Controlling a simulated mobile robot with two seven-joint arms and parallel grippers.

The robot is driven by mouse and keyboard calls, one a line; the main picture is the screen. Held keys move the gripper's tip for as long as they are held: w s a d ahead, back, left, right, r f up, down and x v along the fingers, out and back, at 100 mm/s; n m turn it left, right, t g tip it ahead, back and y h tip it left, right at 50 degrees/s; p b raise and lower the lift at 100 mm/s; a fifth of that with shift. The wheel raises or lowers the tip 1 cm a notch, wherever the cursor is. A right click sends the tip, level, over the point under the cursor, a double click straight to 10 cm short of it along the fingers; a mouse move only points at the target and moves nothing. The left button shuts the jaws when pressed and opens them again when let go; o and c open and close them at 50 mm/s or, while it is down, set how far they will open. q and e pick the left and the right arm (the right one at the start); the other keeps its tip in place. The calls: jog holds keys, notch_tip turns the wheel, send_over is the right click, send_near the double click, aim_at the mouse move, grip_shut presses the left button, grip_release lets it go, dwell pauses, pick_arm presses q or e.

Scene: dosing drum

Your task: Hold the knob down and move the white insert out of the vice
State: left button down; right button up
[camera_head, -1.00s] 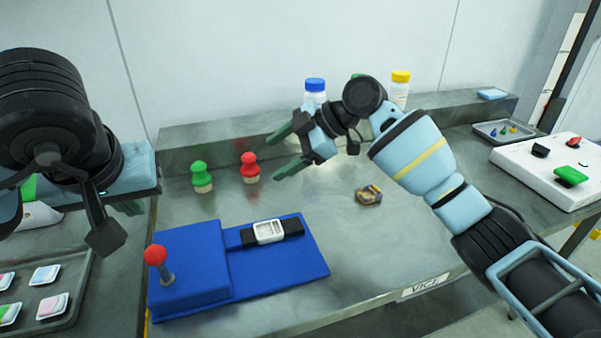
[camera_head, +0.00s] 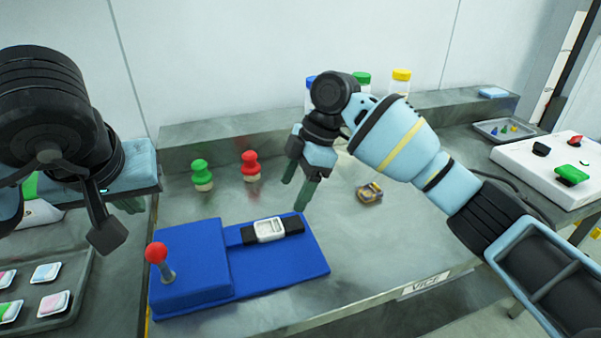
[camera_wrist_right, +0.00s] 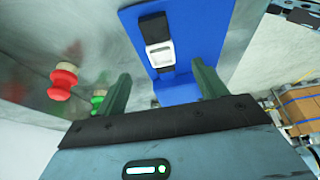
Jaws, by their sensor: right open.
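The blue vice (camera_head: 270,272) lies on the table, with a red-topped knob (camera_head: 156,253) on a grey stem at its left. The white insert (camera_head: 269,230) sits between the two black jaws of the vice; it also shows in the right wrist view (camera_wrist_right: 161,55). My right gripper (camera_head: 294,197) is open and empty, pointing down above the table just behind and right of the insert. In the right wrist view its green fingers (camera_wrist_right: 160,82) stand apart with the insert beyond them. My left gripper (camera_head: 118,222) is at the left, above and left of the knob; its fingers are partly hidden.
A green peg (camera_head: 202,175) and a red peg (camera_head: 250,166) stand behind the vice. A small brown-and-yellow block (camera_head: 369,193) lies to the right. Bottles with coloured caps stand at the back. A tray of coloured pads (camera_head: 62,290) is at the left.

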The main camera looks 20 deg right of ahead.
aim_at(276, 228)
jog(key=x, duration=0.9)
jog(key=shift+f, duration=0.1)
jog(key=c, duration=1.1)
jog(key=shift+o, duration=0.2)
dwell(0.7)
